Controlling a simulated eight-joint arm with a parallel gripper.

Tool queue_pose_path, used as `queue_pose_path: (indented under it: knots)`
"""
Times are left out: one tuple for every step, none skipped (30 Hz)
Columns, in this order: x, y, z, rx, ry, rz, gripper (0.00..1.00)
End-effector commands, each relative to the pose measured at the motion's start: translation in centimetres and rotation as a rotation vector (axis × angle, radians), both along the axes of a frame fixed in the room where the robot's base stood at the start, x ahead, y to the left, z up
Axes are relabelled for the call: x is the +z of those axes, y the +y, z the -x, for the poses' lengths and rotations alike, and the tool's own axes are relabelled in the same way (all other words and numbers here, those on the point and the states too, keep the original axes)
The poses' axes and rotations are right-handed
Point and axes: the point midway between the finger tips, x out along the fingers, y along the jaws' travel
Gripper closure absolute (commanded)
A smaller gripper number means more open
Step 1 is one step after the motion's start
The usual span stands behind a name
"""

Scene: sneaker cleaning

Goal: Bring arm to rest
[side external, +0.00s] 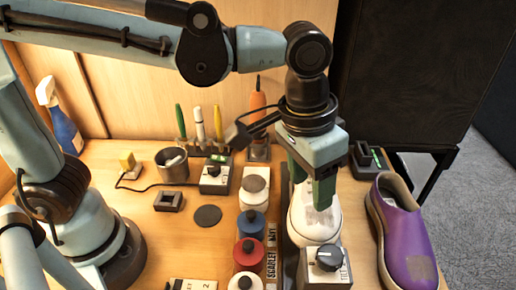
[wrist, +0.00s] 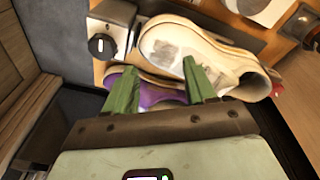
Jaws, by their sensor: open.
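My gripper (side external: 311,186) hangs above the white sneaker, its green fingers pointing down. In the wrist view its two fingers (wrist: 160,88) stand apart with nothing held between them. The white sneaker (side external: 315,222) sits in the middle right of the bench, partly hidden by my gripper. It also shows in the wrist view (wrist: 205,58), with a grey patch on it. I cannot tell whether the fingers touch it. A purple shoe (side external: 405,235) with a greyish patch stands at the right edge, and part of it shows behind the fingers in the wrist view (wrist: 158,94).
A knob box (side external: 325,262) stands in front of the white sneaker. Red (side external: 248,255) and blue (side external: 251,223) lidded jars stand to its left. Upright tools (side external: 200,125), a cup (side external: 172,165) and a spray bottle (side external: 60,118) are at the back.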

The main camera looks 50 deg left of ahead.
Motion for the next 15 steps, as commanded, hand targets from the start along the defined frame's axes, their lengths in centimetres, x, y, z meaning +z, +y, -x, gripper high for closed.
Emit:
queue_pose_path:
  knots:
    - [0.0, 2.6, -0.5, 0.037, -0.033, 0.018, 0.45]
    - [0.0, 3.8, -0.8, 0.052, -0.057, 0.028, 0.45]
    - [0.0, 5.5, -1.0, 0.071, -0.087, 0.04, 0.45]
    - [0.0, 6.7, -1.2, 0.086, -0.11, 0.048, 0.45]
    - [-0.1, 7.9, -1.3, 0.101, -0.133, 0.053, 0.45]
    - [-0.2, 9.6, -1.4, 0.121, -0.165, 0.061, 0.45]
    - [-0.3, 10.8, -1.4, 0.137, -0.191, 0.064, 0.45]
    - [-0.5, 11.9, -1.3, 0.151, -0.216, 0.066, 0.45]
    - [-0.7, 13.5, -1.2, 0.171, -0.25, 0.067, 0.45]
    - [-0.9, 14.6, -1.1, 0.186, -0.275, 0.067, 0.45]
    - [-1.1, 15.6, -1.0, 0.2, -0.3, 0.065, 0.45]
    - [-1.4, 16.9, -0.8, 0.217, -0.331, 0.062, 0.45]
    - [-1.6, 17.8, -0.6, 0.231, -0.354, 0.058, 0.45]
    - [-1.8, 18.6, -0.4, 0.241, -0.375, 0.054, 0.45]
    - [-2.1, 19.6, -0.2, 0.256, -0.399, 0.047, 0.45]
